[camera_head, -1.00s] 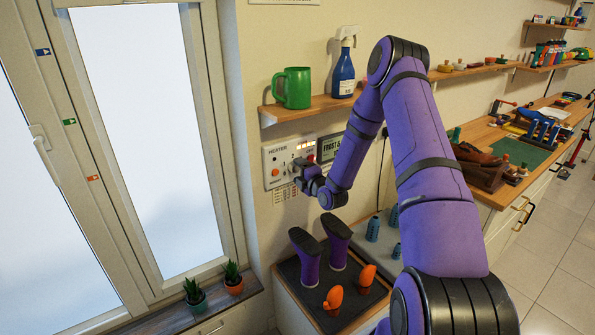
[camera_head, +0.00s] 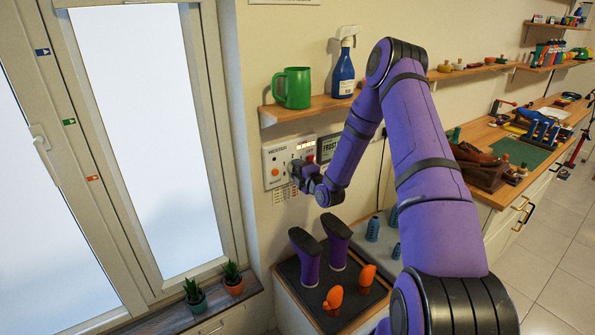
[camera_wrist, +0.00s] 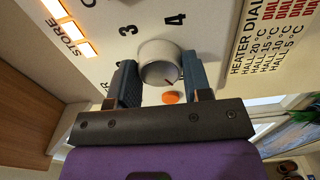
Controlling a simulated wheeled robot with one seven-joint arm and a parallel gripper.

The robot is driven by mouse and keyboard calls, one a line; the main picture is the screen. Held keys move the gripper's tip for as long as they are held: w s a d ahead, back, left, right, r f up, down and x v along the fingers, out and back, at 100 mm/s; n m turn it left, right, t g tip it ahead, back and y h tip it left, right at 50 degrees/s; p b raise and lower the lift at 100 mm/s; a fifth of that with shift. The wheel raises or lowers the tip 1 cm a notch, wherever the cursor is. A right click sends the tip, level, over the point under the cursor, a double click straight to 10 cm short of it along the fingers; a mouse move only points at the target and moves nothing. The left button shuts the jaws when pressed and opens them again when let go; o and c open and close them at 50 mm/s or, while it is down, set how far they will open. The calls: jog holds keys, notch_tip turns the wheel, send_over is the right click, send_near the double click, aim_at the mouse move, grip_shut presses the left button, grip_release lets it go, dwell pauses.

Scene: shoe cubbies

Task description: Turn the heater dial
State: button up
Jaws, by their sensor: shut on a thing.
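The heater panel (camera_head: 272,158) is a white plate on the wall under the shelf. Its dial (camera_wrist: 159,61) is a round white knob with a dark red mark on its face, at the lower right of the knob in the wrist view. Numerals 3 and 4 are printed beside it; other numerals are partly hidden by my fingers. My gripper (camera_wrist: 160,76) is shut on the dial, one finger on each side. In the head view my gripper (camera_head: 296,172) is at the panel and covers the dial.
An orange button (camera_wrist: 171,97) sits close to the dial. A printed heater dial chart (camera_wrist: 270,45) is beside it. Above are a shelf (camera_head: 300,110), green mug (camera_head: 293,88) and spray bottle (camera_head: 343,70). Purple boots (camera_head: 308,258) stand below; a window is left.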

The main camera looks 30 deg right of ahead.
jog(key=m, duration=0.9)
jog(key=shift+m, duration=0.3)
jog(key=m, duration=0.4)
jog(key=shift+m, duration=0.3)
jog(key=m, duration=1.7)
jog(key=shift+m, duration=2.2)
